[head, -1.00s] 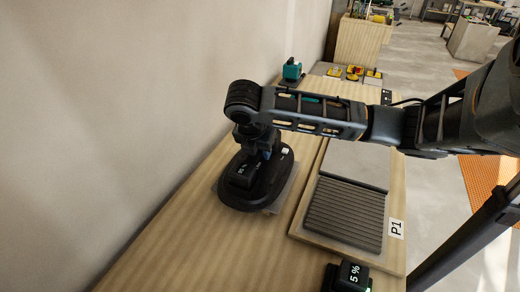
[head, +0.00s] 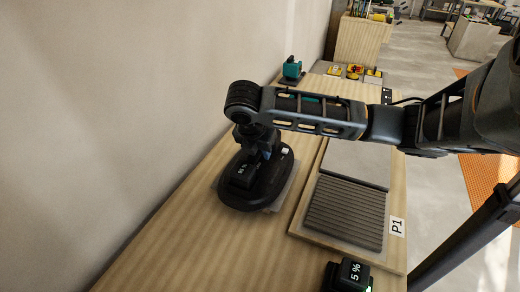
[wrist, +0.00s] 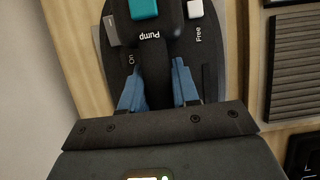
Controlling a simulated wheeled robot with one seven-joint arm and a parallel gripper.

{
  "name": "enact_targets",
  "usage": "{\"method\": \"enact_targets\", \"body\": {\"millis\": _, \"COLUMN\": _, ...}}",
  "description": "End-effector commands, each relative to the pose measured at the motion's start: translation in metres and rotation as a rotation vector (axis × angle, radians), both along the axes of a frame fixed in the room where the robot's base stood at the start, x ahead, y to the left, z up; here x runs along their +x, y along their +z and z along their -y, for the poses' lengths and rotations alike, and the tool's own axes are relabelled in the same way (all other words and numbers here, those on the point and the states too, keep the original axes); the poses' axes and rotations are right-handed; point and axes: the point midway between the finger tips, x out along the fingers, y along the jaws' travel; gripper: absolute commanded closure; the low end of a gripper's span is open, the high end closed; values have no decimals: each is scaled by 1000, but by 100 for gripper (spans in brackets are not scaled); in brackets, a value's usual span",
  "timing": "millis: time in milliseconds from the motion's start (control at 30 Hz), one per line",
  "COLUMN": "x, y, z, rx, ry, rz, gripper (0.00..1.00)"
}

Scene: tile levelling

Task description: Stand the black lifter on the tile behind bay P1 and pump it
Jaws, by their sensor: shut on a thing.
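The black lifter (head: 235,196) stands flat on a grey tile (head: 284,194), whose edges show around its base, on the wooden bench behind bay P1 (head: 345,212). My gripper (head: 264,152) is above the lifter, at its handle. In the wrist view the blue fingers of my gripper (wrist: 156,72) are shut on the dark handle (wrist: 155,78) from both sides. Beyond them are a teal button (wrist: 143,9) by the word Pump, a white button (wrist: 195,9) by Free, and a grey switch (wrist: 111,31) by On. The lifter's small display is too small to read surely.
A black device reading 5 % (head: 352,275) stands at the near bench edge. A teal and black tool (head: 291,70) and yellow items (head: 354,71) lie at the far end. The wall (head: 150,90) runs close on the left. Bare bench (head: 190,240) lies in front of the lifter.

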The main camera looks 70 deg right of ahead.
Motion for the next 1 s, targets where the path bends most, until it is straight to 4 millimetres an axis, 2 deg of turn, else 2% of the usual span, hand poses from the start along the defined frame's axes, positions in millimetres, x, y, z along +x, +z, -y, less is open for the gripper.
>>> {"method": "enact_targets", "body": {"millis": 133, "x": 0, "y": 1, "z": 0, "rx": -1, "ry": -1, "rz": 1, "gripper": 100}}
{"method": "enact_targets", "body": {"millis": 167, "x": 0, "y": 1, "z": 0, "rx": -1, "ry": -1, "rz": 1, "gripper": 68}}
{"method": "enact_targets", "body": {"millis": 467, "x": 0, "y": 0, "z": 0, "rx": 0, "ry": 0, "rz": 1, "gripper": 40}}
{"method": "enact_targets", "body": {"millis": 767, "x": 0, "y": 3, "z": -2, "rx": 1, "ry": 1, "rz": 1, "gripper": 40}}
{"method": "enact_targets", "body": {"millis": 1000, "x": 2, "y": 35, "z": -14, "rx": -1, "ry": 4, "rz": 2, "gripper": 40}}
